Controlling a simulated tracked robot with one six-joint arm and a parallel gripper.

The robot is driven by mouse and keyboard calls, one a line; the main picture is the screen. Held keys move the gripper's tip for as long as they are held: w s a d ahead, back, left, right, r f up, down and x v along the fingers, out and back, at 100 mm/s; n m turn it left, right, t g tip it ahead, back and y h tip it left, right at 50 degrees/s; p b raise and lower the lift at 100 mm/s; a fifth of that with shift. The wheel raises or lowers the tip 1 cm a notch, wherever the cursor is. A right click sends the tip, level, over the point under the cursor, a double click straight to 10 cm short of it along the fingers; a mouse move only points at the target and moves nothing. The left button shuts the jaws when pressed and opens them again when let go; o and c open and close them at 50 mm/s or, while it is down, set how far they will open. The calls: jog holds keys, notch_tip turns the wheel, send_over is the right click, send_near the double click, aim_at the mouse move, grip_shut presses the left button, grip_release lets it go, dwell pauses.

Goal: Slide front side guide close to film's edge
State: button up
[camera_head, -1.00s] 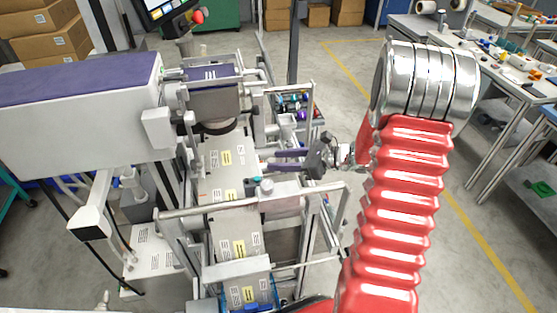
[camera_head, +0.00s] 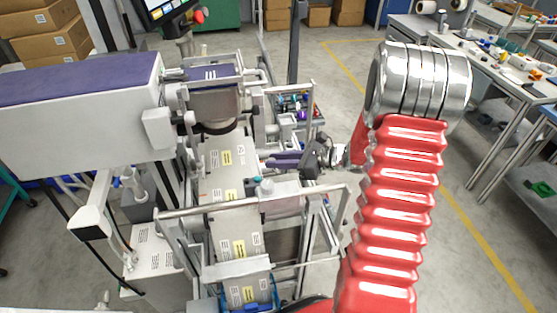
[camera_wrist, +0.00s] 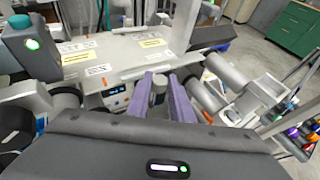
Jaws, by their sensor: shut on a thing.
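The film (camera_head: 222,187) is a pale web with white and yellow labels running through the machine; it also shows in the wrist view (camera_wrist: 117,58). My gripper (camera_head: 272,161) reaches in from the right, at the film's right side. In the wrist view its two purple fingers (camera_wrist: 161,82) are shut on a short grey post (camera_wrist: 158,86) beside the film's near edge. This post appears to be part of the front side guide; the rest of the guide is mostly hidden by the fingers and my wrist. I cannot tell the exact gap between guide and film.
A metal roller (camera_wrist: 228,73) lies close on the right. A crossbar (camera_head: 240,204) and frame rails surround the film in front of my gripper. Open floor (camera_head: 420,195) lies right of the machine.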

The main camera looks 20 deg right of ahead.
grip_shut()
jog(key=shift+w+a, duration=0.15)
jog(key=shift+a, duration=0.7)
jog(key=o, duration=1)
grip_release()
jog(key=shift+d, duration=0.1)
jog(key=v, duration=1.3)
jog(key=shift+s+d, duration=0.25)
jog(key=shift+s, duration=0.1)
